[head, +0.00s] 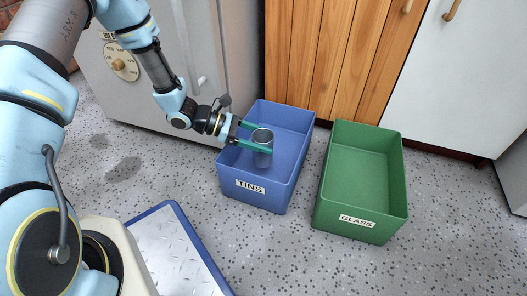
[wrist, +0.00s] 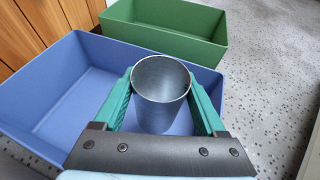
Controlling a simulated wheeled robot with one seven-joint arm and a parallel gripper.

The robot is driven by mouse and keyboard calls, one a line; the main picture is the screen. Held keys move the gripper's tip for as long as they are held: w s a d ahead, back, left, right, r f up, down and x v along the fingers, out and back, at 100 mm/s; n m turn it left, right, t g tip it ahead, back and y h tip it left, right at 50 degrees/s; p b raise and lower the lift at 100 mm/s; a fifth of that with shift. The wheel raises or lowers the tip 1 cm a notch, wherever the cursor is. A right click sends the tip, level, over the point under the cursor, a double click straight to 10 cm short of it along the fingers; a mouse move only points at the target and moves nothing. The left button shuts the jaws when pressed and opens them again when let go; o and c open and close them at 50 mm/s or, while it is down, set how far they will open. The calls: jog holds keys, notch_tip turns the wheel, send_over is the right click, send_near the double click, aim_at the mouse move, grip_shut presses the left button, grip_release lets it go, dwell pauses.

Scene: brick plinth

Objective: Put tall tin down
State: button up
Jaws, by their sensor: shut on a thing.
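The tall tin (head: 262,146) is a grey metal cylinder with an open top, held upright. It also shows in the wrist view (wrist: 160,95), between the two green fingers. My gripper (head: 250,138) is shut on the tin's sides, in or just over the blue bin (head: 252,188) labelled TINS. In the wrist view the blue bin (wrist: 45,92) spreads around and beneath the tin. I cannot tell whether the tin's base touches the bin's floor. The visible part of the bin's floor is bare.
A green bin (head: 362,185) labelled GLASS stands right of the blue bin and looks empty. Wooden cabinet doors (head: 318,55) and a white door (head: 465,80) are behind. A grey appliance (head: 150,60) stands at left. Speckled floor is clear in front of the bins.

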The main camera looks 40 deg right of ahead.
aim_at(262, 160)
notch_tip(262, 160, down, 4)
jog(key=shift+b, duration=1)
jog(key=shift+w+d, duration=0.1)
jog(key=shift+d, duration=0.1)
jog(key=shift+r, duration=0.1)
jog(key=shift+f, duration=0.55)
jog(key=o, duration=0.9)
jog(key=shift+f+b, duration=0.1)
jog(key=shift+b, duration=0.2)
jog(key=o, duration=0.4)
jog(key=shift+a+f, duration=0.1)
jog(key=shift+f, duration=0.05)
